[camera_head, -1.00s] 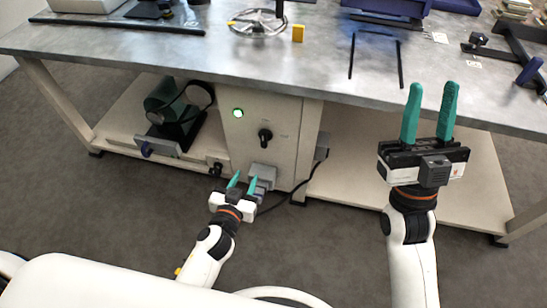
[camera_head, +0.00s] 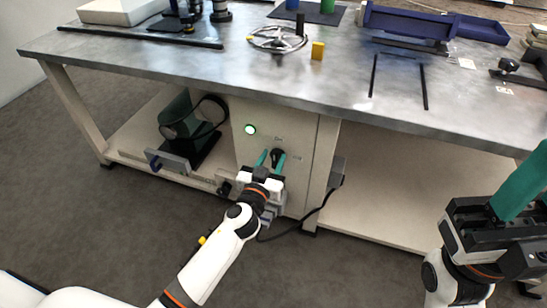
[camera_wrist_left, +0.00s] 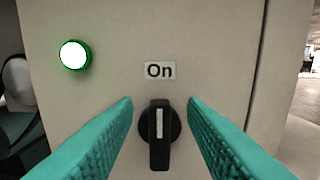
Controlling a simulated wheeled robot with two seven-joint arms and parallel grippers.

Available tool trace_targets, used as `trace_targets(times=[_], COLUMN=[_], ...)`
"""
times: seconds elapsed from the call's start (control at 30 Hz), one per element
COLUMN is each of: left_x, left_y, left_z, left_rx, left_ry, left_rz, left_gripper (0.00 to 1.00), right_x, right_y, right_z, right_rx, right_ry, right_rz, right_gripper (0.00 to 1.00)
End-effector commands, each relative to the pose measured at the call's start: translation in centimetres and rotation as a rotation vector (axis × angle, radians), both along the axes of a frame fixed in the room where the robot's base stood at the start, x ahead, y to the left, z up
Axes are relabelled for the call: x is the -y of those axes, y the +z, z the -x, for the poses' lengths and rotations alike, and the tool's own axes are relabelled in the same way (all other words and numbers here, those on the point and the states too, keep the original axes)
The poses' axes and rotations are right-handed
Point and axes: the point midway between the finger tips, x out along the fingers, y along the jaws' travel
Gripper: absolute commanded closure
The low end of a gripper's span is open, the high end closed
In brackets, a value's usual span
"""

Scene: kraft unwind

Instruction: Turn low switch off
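The low switch is a black rotary knob (camera_wrist_left: 159,135) on the beige cabinet panel. Its white mark points up to the "On" label (camera_wrist_left: 160,70). The knob also shows in the head view (camera_head: 278,157). A round green-rimmed lamp (camera_wrist_left: 75,55) glows white at upper left of the knob; it shows in the head view too (camera_head: 250,129). My left gripper (camera_head: 270,159) is open, its teal fingers on either side of the knob in the picture. Gaps show between fingers and knob. My right gripper (camera_head: 520,185) is partly cut off at the right edge; its opening is unclear.
The cabinet (camera_head: 305,140) stands under a grey worktable (camera_head: 220,75). A grey box (camera_head: 272,212) is low on its front, and a black cable (camera_head: 300,222) runs on its right. A green device (camera_head: 188,120) sits on the left shelf. The floor in front is clear.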

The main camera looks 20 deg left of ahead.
Motion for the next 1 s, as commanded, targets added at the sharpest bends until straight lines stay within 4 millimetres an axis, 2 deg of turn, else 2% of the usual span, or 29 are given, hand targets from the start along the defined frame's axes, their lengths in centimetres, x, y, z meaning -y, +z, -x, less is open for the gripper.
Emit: trace_targets(times=[0.13,0.47,0.7,1.0], left_x=[-0.01,0.01,0.01,0.05], left_y=[-0.01,-0.03,-0.05,-0.18], left_z=[-1.26,-1.51,-1.49,-1.45], left_rx=[0.0,-0.001,-0.002,-0.004], left_ry=[0.001,0.001,0.001,0.002], left_rz=[-0.001,0.0,0.0,-0.013], left_gripper=[0.62,0.62,1.0,1.0], right_x=[-0.01,-0.03,-0.03,-0.02], right_y=[0.08,0.24,0.24,0.19], right_z=[0.04,0.04,0.04,0.04], right_rx=[0.008,0.011,0.011,0.009], right_ry=[0.0,0.0,0.0,0.0], right_rz=[0.001,0.002,0.001,0.001], right_gripper=[0.64,0.64,0.64,0.64])
